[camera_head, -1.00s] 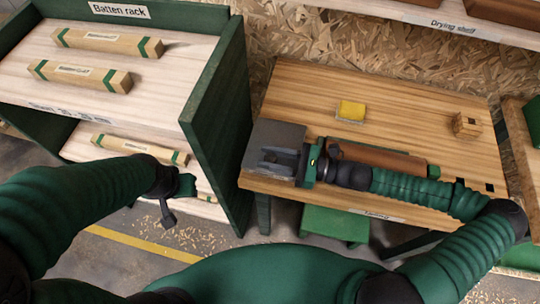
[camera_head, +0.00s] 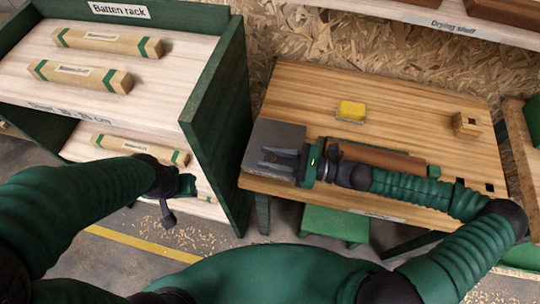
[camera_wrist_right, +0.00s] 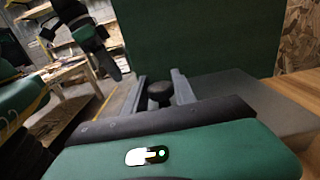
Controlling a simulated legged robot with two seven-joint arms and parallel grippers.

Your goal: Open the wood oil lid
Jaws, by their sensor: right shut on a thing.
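A grey box (camera_head: 291,132) stands at the left end of the wooden bench; I take it for the wood oil container. My right gripper (camera_head: 272,159) reaches over it from the right, fingers pointing left. In the right wrist view a dark round knob (camera_wrist_right: 160,91) sits between the two grey fingers of my right gripper (camera_wrist_right: 160,82), which are shut on it. It looks like the lid's knob. The grey box (camera_wrist_right: 265,103) also shows there, beyond the palm. The lid's edge is hidden. My left gripper (camera_head: 170,205) hangs by the batten rack, its fingers unclear.
The batten rack (camera_head: 215,100), with several green-ended battens (camera_head: 80,76), stands left of the bench (camera_head: 400,100). A yellow block (camera_head: 351,110) and a small wooden block (camera_head: 467,125) lie on the bench. A brown board (camera_head: 385,158) lies behind my right forearm.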

